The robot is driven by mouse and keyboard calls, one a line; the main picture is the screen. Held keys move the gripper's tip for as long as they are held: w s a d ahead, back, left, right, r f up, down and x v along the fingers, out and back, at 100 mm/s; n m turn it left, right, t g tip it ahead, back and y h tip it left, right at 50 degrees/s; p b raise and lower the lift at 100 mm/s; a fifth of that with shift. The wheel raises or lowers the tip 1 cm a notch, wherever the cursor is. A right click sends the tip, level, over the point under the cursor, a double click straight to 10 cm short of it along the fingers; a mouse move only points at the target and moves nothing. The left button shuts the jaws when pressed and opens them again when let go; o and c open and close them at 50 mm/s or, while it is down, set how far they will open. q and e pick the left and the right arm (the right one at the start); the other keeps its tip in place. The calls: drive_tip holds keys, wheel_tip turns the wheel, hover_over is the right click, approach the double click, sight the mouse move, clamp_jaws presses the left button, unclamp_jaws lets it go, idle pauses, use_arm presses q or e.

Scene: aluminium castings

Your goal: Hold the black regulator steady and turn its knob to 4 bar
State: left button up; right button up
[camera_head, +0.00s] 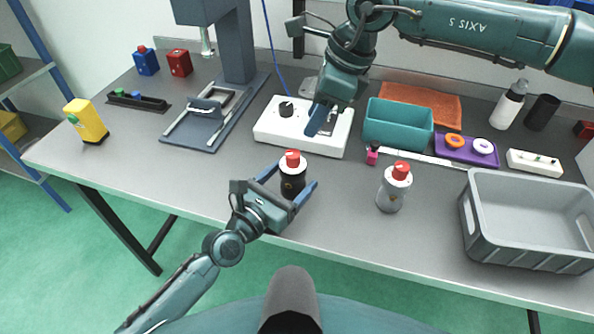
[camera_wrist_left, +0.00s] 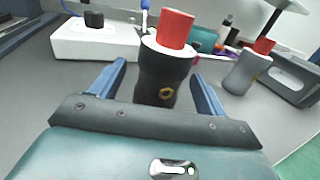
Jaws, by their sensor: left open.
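The black regulator (camera_head: 292,184) has a white collar and a red knob (camera_head: 292,158). It stands upright near the table's front edge, and it shows large in the left wrist view (camera_wrist_left: 163,80). My left gripper (camera_head: 293,177) is open, with one blue finger on each side of the black body; in the left wrist view gaps show between fingers and body. A grey regulator (camera_head: 391,194) with a red knob stands to the right. My right gripper (camera_head: 318,120) hangs over the white box behind the black regulator; its finger gap cannot be made out. The knob's scale is too small to read.
The white box (camera_head: 273,126) with a black knob stands behind the black regulator. A teal bin (camera_head: 398,138), a pink bottle (camera_head: 373,154) and a grey crate (camera_head: 520,182) stand to the right. A grey press stand (camera_head: 229,118) is at the left. The table's front left is clear.

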use_arm(q)
drive_tip(key=shift+x, duration=1.5)
